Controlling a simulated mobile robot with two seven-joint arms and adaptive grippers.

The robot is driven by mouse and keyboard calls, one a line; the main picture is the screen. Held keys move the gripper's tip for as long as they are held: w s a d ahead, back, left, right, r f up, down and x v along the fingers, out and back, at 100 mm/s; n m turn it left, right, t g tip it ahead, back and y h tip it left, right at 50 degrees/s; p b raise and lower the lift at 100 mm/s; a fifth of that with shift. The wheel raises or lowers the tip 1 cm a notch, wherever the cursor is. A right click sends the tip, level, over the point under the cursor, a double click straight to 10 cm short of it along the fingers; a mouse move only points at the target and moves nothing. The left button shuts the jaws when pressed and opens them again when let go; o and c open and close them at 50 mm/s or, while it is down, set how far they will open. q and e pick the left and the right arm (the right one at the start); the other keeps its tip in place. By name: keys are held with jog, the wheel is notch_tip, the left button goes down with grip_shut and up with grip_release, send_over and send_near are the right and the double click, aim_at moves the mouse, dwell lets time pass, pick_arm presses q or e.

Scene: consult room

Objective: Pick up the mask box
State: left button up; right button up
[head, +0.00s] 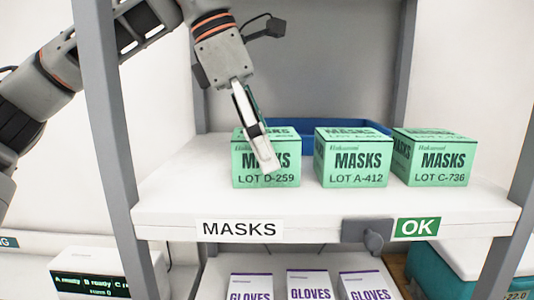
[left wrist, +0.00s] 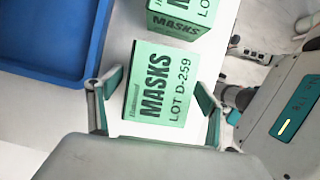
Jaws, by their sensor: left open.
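Three green mask boxes stand in a row on the white shelf (head: 190,205). The left box is marked LOT D-259 (head: 243,178), the middle one LOT A-412 (head: 352,165) and the right one LOT C-736 (head: 437,165). My left gripper (head: 262,155) comes down from above at the LOT D-259 box and hides part of its front. In the left wrist view the LOT D-259 box (left wrist: 160,85) lies between the open fingers of my left gripper (left wrist: 158,108), with gaps at both sides.
A blue tray (left wrist: 50,35) sits behind the boxes. The middle box stands close beside the left one. Grey posts (head: 110,130) flank the shelf. Glove boxes (head: 312,285) stand below.

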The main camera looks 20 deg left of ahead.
pick_arm(q)
jog(key=shift+f, duration=0.55)
jog(key=shift+d, duration=0.1)
jog(key=shift+c, duration=1.4)
jog(key=c, duration=1)
jog(key=shift+c, duration=0.2)
jog(key=shift+r, duration=0.1)
